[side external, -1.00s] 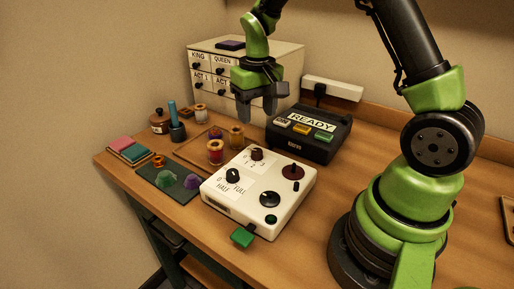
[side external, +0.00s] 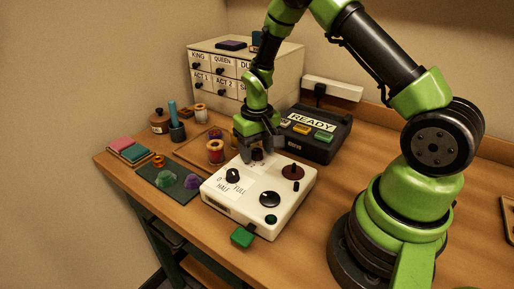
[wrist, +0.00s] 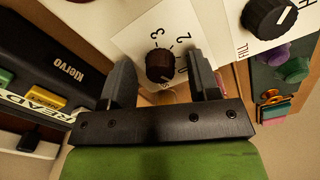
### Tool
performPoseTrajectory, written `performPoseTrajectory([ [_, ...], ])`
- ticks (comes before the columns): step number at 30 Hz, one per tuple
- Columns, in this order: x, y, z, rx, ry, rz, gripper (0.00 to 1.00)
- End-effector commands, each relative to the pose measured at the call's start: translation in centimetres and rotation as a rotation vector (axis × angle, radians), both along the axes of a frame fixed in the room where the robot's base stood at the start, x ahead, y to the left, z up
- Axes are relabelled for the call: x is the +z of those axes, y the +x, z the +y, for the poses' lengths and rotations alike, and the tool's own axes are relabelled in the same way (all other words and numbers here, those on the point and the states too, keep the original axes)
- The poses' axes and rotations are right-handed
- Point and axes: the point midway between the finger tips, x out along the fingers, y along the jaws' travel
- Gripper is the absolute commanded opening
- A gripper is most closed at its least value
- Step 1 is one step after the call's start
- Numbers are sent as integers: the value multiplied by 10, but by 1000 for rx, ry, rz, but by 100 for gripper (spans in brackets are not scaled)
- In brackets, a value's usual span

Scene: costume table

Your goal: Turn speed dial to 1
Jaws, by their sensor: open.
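The speed dial is a small dark brown knob (wrist: 160,66) on a white label with numbers, on top of the white control box (side external: 236,201). In the side view the knob (side external: 257,154) sits at the box's back edge, partly behind the fingers. My gripper (wrist: 163,78) is open, with one finger on each side of the knob. I cannot tell whether either finger touches it. The side view shows my gripper (side external: 260,153) pointing down over the dial.
The box also carries a black FULL/HALF dial (side external: 233,175), a dark red knob (side external: 293,171) and a black round knob (side external: 270,199). A black device marked READY (side external: 309,146) stands close behind. Thread spools (side external: 215,151) stand to the left. A drawer cabinet (side external: 225,75) is at the back.

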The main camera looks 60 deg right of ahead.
Motion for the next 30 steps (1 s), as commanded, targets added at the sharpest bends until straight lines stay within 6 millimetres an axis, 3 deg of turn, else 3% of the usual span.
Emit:
performPoseTrajectory([
  [2,0,0,0,0,0,0,56],
  [6,0,0,0,0,0,0,24],
  [9,0,0,0,0,0,0,7],
  [20,1,0,0,59,0,1,7],
  [30,0,0,0,302,2,1,7],
])
